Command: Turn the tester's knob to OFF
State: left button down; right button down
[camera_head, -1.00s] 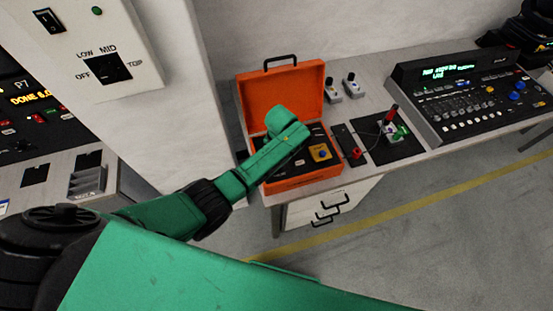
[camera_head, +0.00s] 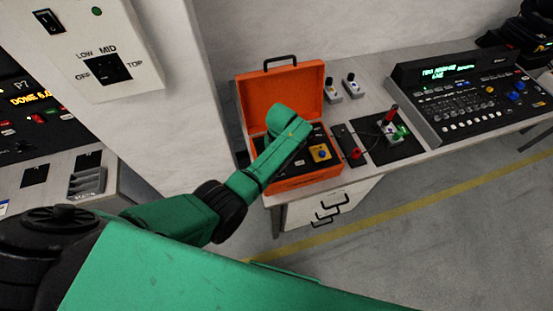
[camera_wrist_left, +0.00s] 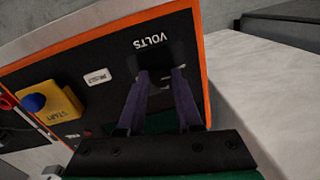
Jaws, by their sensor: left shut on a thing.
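The tester is an open orange case (camera_head: 243,101) with a black panel, standing on the bench in the head view. Its orange rim (camera_wrist_left: 207,85) also shows in the left wrist view, around the black panel with a VOLTS label. My left gripper (camera_wrist_left: 158,80) is over the panel, its two dark fingers reaching down to it, shut on the tester's knob. The knob is mostly hidden between the fingertips, and its pointer and OFF mark cannot be made out. In the head view my green left wrist hides the gripper and part of the panel. My right gripper is not in view.
A yellow START block with a blue button (camera_wrist_left: 35,102) is on the panel. Right of the case are a red-and-green device on a black mat (camera_head: 408,151) and a console (camera_head: 467,97). A wall box (camera_head: 84,49) with its own OFF-LOW-MID-TOP switch hangs upper left.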

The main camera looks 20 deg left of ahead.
pick_arm(q)
jog(key=shift+w+r, duration=0.1)
jog(key=shift+w, duration=0.05)
jog(key=c, duration=0.6)
grip_release()
jog(key=r, duration=0.9)
jog(key=r+b, duration=0.1)
jog(key=r, duration=0.4)
jog(key=shift+d+r, duration=0.25)
jog(key=shift+d, duration=0.1)
